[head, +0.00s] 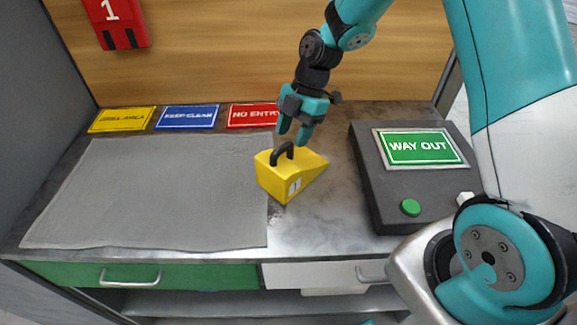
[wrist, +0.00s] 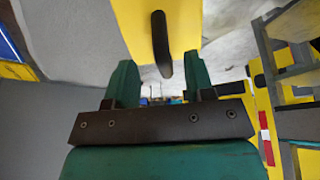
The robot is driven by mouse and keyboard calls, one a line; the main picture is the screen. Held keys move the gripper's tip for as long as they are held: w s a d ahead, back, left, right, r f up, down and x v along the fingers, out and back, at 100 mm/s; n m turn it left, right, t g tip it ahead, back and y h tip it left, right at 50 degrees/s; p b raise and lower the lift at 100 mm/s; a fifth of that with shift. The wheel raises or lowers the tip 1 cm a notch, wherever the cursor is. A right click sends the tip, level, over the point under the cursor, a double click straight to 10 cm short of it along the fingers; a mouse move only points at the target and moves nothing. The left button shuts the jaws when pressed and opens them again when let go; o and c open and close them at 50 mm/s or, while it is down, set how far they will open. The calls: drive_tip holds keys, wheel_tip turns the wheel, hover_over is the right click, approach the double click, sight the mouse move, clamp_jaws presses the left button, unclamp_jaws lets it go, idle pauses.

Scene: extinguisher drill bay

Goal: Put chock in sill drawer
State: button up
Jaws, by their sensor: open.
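The yellow wedge chock (head: 287,180) stands on the metal bench top, just right of the grey mat. A dark handle (head: 282,153) arches from its top, and a white label shows on its front. My gripper (head: 294,138) is open and empty, above and behind the chock in the head view, apart from it. In the wrist view the chock (wrist: 150,25) and its dark handle (wrist: 161,42) show beyond my open fingers (wrist: 162,80). Below the bench edge are a green drawer front (head: 200,276) and a white drawer front (head: 310,274), both with handles and both closed; I cannot tell which is the sill drawer.
A grey mat (head: 160,190) covers the left of the bench. Yellow (head: 122,119), blue (head: 187,117) and red (head: 254,115) signs lie along the back. A dark box (head: 372,180) with a WAY OUT sign and green button stands right. An open shelf lies below the drawers.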

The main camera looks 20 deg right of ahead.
sight(288, 149)
drive_tip(key=p+x, duration=0.1)
drive_tip(key=x, duration=0.4)
drive_tip(key=shift+d+p, duration=0.1)
drive_tip(key=shift+p, duration=0.2)
drive_tip(key=shift+r, duration=0.1)
clamp_jaws()
idle(0.9)
